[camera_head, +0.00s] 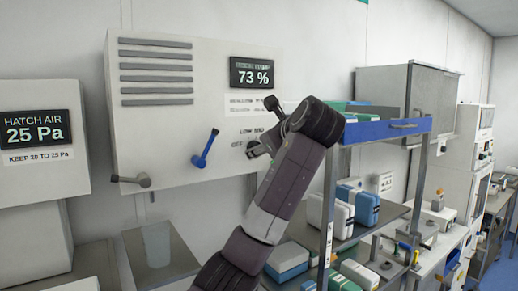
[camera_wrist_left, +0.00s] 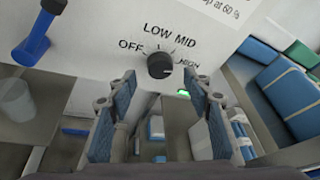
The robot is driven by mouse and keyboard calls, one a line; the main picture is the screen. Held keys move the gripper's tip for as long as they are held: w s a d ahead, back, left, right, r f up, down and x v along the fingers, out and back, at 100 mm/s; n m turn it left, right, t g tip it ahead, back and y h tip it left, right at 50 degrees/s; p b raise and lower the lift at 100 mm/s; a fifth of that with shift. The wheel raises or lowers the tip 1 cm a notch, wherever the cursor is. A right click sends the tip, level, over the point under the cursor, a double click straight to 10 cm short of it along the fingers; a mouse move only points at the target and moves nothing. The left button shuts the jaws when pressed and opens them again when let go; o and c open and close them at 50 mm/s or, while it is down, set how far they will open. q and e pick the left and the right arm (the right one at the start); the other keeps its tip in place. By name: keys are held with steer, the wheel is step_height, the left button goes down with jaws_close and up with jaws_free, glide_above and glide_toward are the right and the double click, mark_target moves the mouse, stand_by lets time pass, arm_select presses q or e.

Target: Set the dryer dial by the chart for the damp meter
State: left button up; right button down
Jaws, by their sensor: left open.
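The dryer dial (camera_wrist_left: 160,66) is a round black knob on the white cabinet front, with OFF, LOW, MID and HIGH printed around it. I cannot tell which mark it points at. My left gripper (camera_wrist_left: 159,78) is open, its two blue-padded fingers on either side below the dial; contact is not visible. In the head view my left gripper (camera_head: 258,150) is at the cabinet front and hides the dial. The damp meter (camera_head: 252,73) reads 73 %. The chart (camera_head: 250,104) below it is partly hidden by my arm; its legible end in the wrist view (camera_wrist_left: 222,12) reads "up at 60 %".
A hatch air display (camera_head: 35,130) reads 25 Pa. A blue-edged shelf rack (camera_head: 385,130) with boxes stands close on the right.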

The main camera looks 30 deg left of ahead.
arm_select(q)
steer(key=v, duration=0.8)
steer(key=shift+d, duration=0.3)
steer(key=shift+s+r, duration=0.15)
